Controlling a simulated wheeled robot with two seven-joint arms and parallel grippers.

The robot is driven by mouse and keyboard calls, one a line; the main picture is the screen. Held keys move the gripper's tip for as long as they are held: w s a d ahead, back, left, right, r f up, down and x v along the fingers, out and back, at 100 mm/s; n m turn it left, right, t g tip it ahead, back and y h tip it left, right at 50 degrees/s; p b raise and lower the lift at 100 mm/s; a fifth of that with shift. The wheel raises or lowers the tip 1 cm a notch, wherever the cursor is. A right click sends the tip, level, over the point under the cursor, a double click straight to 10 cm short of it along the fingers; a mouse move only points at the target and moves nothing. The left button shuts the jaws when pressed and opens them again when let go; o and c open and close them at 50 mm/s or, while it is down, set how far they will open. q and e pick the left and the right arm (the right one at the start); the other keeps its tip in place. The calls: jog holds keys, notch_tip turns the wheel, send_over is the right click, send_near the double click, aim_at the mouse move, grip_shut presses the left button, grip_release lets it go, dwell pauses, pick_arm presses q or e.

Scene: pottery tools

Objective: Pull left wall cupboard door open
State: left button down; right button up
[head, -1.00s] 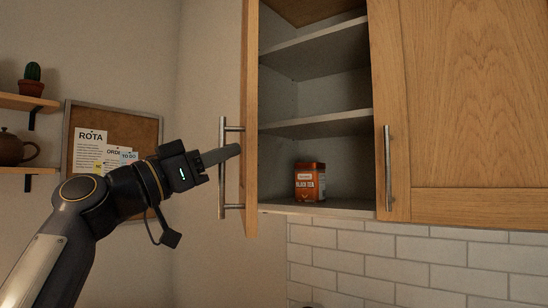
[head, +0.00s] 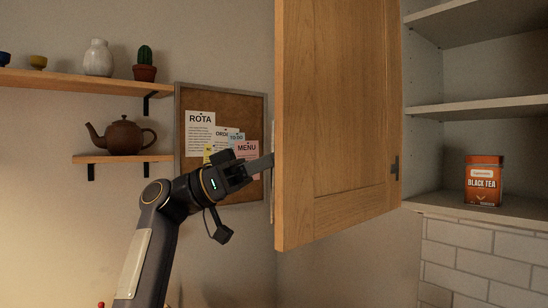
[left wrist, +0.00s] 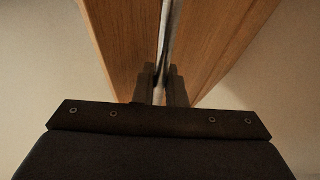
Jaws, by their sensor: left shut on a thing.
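The left wall cupboard door (head: 335,120) stands open, swung out to the left, with its inner face toward me in the head view. A dark hinge (head: 394,168) shows at its right edge. Its bar handle (head: 272,178) is on the far side, mostly hidden; only a thin strip shows past the free edge. My left gripper (head: 265,163) is shut on the handle, its tips partly behind the door edge. In the left wrist view the fingers (left wrist: 164,88) close around the grey handle (left wrist: 167,35), with door wood (left wrist: 122,40) behind it. My right gripper is not in view.
Inside the cupboard a black tea tin (head: 484,182) stands on the bottom shelf (head: 480,212). Left of the door are a pinboard (head: 235,110), a wall shelf (head: 75,82) with a vase and cactus, and a teapot (head: 120,136) on a lower shelf. White tiles (head: 480,255) lie below the cupboard.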

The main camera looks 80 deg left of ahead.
pick_arm(q)
jog(key=shift+s+a, duration=0.15)
jog(key=shift+a, duration=0.25)
jog(key=c, duration=1.5)
grip_release()
jog(key=shift+d, duration=0.1)
jog(key=v, duration=0.7)
jog(key=shift+s+f, duration=0.15)
jog(key=shift+s, duration=0.2)
